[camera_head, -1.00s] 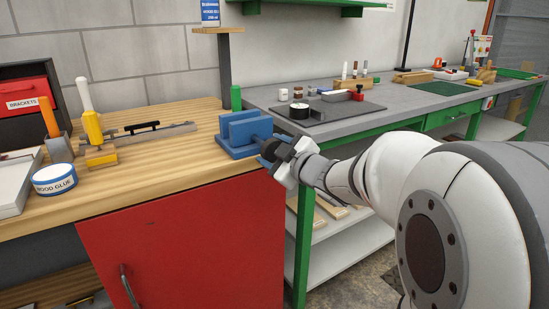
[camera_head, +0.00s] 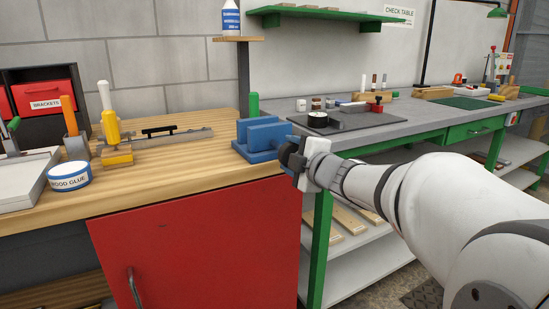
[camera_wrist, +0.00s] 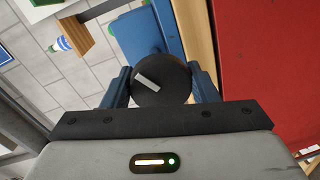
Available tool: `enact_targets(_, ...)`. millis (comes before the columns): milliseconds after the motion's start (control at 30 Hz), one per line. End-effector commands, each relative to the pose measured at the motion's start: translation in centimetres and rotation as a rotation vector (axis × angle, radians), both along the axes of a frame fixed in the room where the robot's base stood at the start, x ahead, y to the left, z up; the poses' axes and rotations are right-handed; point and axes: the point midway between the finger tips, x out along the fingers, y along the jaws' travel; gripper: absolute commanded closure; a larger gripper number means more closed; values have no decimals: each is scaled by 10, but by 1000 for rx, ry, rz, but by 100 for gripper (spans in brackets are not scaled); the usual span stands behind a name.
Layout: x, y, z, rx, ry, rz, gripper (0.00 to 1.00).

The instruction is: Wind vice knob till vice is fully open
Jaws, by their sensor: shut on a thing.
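The blue vice (camera_head: 262,137) sits at the right end of the wooden bench, its two upright jaws showing a gap between them. Its knob is a round black disc with a pale bar mark, seen in the wrist view (camera_wrist: 161,82). My gripper (camera_head: 290,153) is at the vice's right side, beyond the bench edge. In the wrist view my gripper's blue fingers (camera_wrist: 161,88) are on both sides of the knob and shut on it. The blue vice body (camera_wrist: 147,35) shows behind the knob.
The wooden bench (camera_head: 190,174) has a red cabinet front (camera_head: 200,240) below the vice. A wood glue tub (camera_head: 69,176) and a yellow-handled tool (camera_head: 113,135) stand to the left. A green bottle (camera_head: 253,105) stands behind the vice. The grey table (camera_head: 420,111) lies at right.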

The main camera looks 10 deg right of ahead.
Motion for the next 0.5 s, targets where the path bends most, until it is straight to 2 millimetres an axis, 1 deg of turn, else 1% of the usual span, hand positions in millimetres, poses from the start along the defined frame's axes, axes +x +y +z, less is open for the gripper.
enact_targets(33, 0, 0, -4, -6, 5, 1, 69)
enact_targets(433, 0, 0, -4, -10, 5, 0, 69)
enact_targets(467, 0, 0, -4, -10, 5, 0, 45)
enact_targets(500, 0, 0, -4, -10, 5, 0, 42)
